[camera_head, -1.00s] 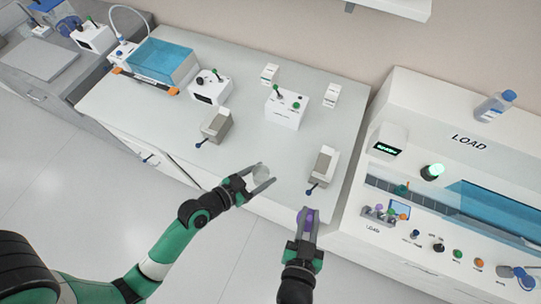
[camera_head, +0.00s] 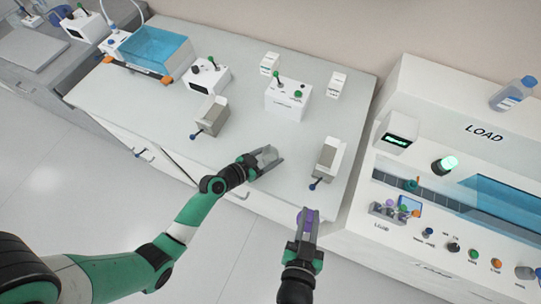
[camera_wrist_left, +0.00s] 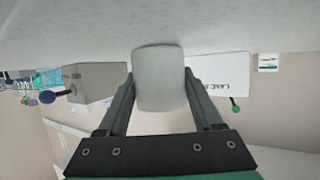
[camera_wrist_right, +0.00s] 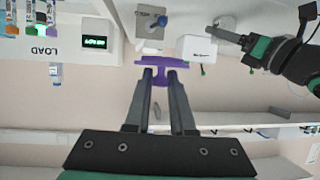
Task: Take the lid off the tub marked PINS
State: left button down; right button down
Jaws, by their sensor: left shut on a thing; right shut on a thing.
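A pale grey, rounded tub-like piece (camera_head: 267,154) is between the fingers of my left gripper (camera_head: 272,158), which is shut on it over the front part of the bench. It also shows in the left wrist view (camera_wrist_left: 159,78), with no marking legible. I cannot tell whether it touches the bench. My right gripper (camera_head: 307,212) is shut on a purple piece (camera_wrist_right: 152,62), with a wide flat edge beyond the fingertips and a narrower part between them. It is in front of the bench edge, apart from the grey piece. No PINS label is readable in any view.
A white control box (camera_head: 288,98) stands at mid-bench. Grey-topped blocks with blue knobs stand at left (camera_head: 211,112) and right (camera_head: 327,158). A blue bath (camera_head: 155,50) is at the back left. The LOAD machine (camera_head: 470,165) is on the right.

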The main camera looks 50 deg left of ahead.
pick_arm(q)
jog(key=shift+f, duration=0.1)
pick_arm(e)
jog(key=shift+f, duration=0.15)
pick_arm(q)
jog(key=shift+c, duration=0.2)
grip_release()
